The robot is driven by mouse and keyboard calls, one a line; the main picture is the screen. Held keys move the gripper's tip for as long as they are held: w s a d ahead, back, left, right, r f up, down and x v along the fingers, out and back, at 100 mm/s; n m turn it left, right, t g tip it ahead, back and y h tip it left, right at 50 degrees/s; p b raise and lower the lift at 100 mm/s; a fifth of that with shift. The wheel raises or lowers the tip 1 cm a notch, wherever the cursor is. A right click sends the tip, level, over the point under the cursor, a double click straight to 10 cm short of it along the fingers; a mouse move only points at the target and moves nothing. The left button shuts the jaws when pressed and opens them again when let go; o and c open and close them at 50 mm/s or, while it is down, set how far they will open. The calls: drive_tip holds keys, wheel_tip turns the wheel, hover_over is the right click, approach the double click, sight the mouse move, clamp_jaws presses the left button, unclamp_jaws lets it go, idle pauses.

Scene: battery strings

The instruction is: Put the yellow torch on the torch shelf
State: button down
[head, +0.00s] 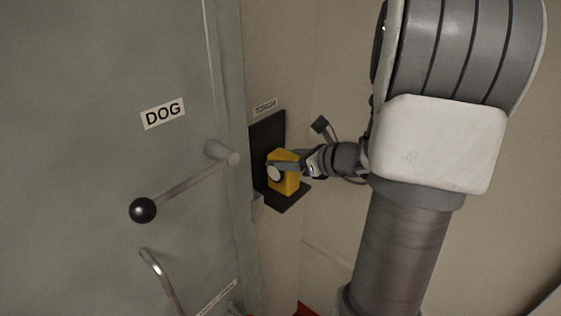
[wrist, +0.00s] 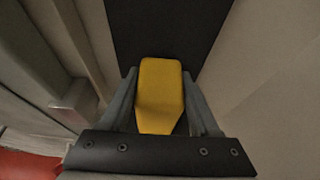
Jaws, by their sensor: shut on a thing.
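The yellow torch (head: 286,181) is a small yellow block with a pale round lens facing left in the head view. My gripper (head: 284,167) is shut on it. In the wrist view the yellow torch (wrist: 160,92) sits between the two grey fingers of my gripper (wrist: 161,100). The black torch shelf (head: 288,201) is on the wall under a small label (head: 265,107), with a dark back plate behind the torch. The torch is in front of the back plate and just over the shelf's ledge. I cannot tell whether its base touches the ledge.
A grey-green door (head: 90,60) marked DOG fills the left. Its lever with a black ball knob (head: 143,209) and a curved metal handle (head: 161,276) stick out near the shelf. A beige wall is behind. Something red (head: 305,309) shows low down.

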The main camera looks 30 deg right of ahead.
drive_tip(key=shift+f, duration=0.2)
drive_tip(key=shift+f, duration=0.2)
drive_tip(key=shift+c, duration=0.6)
unclamp_jaws()
drive_tip(key=shift+r, duration=0.3)
drive_tip(key=p+v, duration=0.1)
drive_tip(key=v, duration=1.1)
drive_tip(key=shift+f, duration=0.2)
